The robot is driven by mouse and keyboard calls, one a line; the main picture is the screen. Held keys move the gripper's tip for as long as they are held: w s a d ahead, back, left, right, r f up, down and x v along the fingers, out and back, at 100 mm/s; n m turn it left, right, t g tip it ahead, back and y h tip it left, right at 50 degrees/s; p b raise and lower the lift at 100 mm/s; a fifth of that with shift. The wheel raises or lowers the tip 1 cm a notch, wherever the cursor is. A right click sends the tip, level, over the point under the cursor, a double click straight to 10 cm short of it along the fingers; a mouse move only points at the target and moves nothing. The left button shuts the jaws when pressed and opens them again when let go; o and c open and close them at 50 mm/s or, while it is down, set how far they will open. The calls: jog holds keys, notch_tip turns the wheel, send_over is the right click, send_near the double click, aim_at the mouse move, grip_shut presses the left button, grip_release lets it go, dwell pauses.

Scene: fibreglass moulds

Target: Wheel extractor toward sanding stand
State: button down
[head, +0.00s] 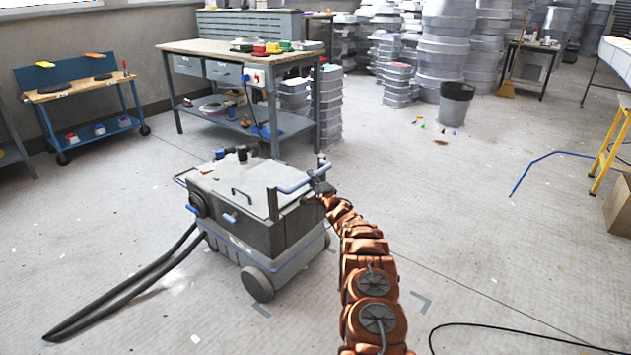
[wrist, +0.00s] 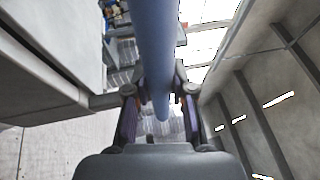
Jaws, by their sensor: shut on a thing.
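The extractor (head: 250,228) is a grey wheeled box with a light lid, blue handles and a dark hose (head: 130,285) trailing on the floor to the left. It stands upright on the floor left of my arm. My gripper (head: 322,188) is at its right rear edge, shut on the blue push handle (head: 294,186). In the wrist view the blue bar (wrist: 156,45) runs between the two fingers of my gripper (wrist: 160,105). The exact finger contact is partly hidden by the bar. I cannot tell for sure which piece of furniture is the sanding stand.
A workbench (head: 240,48) with drawers stands behind the extractor. A blue cart (head: 85,95) is at the left wall. A dark bin (head: 455,103) and scattered debris are farther back. Mid-right floor is clear.

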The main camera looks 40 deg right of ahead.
jog(key=shift+w+a, duration=0.1)
jog(key=shift+w, duration=0.1)
jog(key=c, duration=1.2)
grip_release()
jog(key=shift+o, duration=1.2)
jog(key=shift+s, duration=0.15)
jog(key=shift+s+f, duration=0.2)
jog(key=shift+s, duration=0.15)
jog(key=v, duration=1.1)
